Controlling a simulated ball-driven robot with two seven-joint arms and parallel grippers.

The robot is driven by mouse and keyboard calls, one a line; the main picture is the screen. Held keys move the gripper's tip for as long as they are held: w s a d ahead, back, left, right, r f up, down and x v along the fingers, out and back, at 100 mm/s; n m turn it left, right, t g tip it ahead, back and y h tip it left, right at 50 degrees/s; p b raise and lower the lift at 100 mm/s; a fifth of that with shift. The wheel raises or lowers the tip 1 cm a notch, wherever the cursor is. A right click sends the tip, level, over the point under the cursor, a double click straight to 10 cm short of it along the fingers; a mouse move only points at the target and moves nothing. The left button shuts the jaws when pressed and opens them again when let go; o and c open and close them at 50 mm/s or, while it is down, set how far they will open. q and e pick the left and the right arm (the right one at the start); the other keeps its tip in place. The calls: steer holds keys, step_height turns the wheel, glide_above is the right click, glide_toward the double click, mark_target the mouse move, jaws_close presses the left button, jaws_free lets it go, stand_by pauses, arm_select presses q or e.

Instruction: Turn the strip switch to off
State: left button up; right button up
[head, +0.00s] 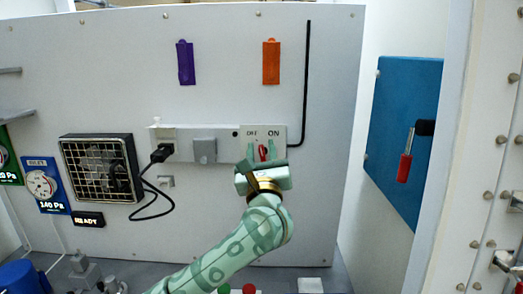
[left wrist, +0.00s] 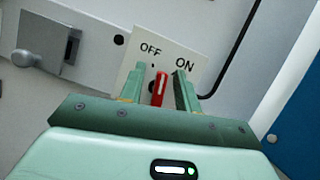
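The strip switch is a red lever (head: 264,153) on a white plate (head: 284,134) marked OFF at left and ON at right, at the right end of the wall strip. My left gripper (head: 261,149) is at the plate, its two fingers open on either side of the lever. In the left wrist view, the red lever (left wrist: 159,90) stands between the fingertips (left wrist: 161,75), with gaps showing on both sides. Its top leans slightly right there. The gripper hides the lever's lower end, so its exact setting is hard to tell. My right gripper is not in view.
A black plug (head: 160,153) with a hanging cord and a grey cover (head: 203,150) sit left of the switch. A fan with a grille (head: 100,168) is farther left. A blue panel (head: 405,130) with a red-handled lever (head: 405,167) is at right.

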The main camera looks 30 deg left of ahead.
arm_select(q)
jaws_close()
steer(key=m+p, duration=0.1)
steer(key=m+h+p, duration=0.1)
steer(key=shift+w+d+r+m+t+p, duration=0.1)
steer(key=shift+r+m+t+p, duration=0.2)
steer(key=shift+t, duration=0.1)
steer(key=shift+f, duration=0.15)
steer(key=shift+f+m+h, duration=0.15)
steer(key=shift+m+h, duration=0.15)
jaws_free()
steer(key=b+v, duration=0.2)
steer(key=v, duration=1.4)
steer(key=shift+f, duration=0.2)
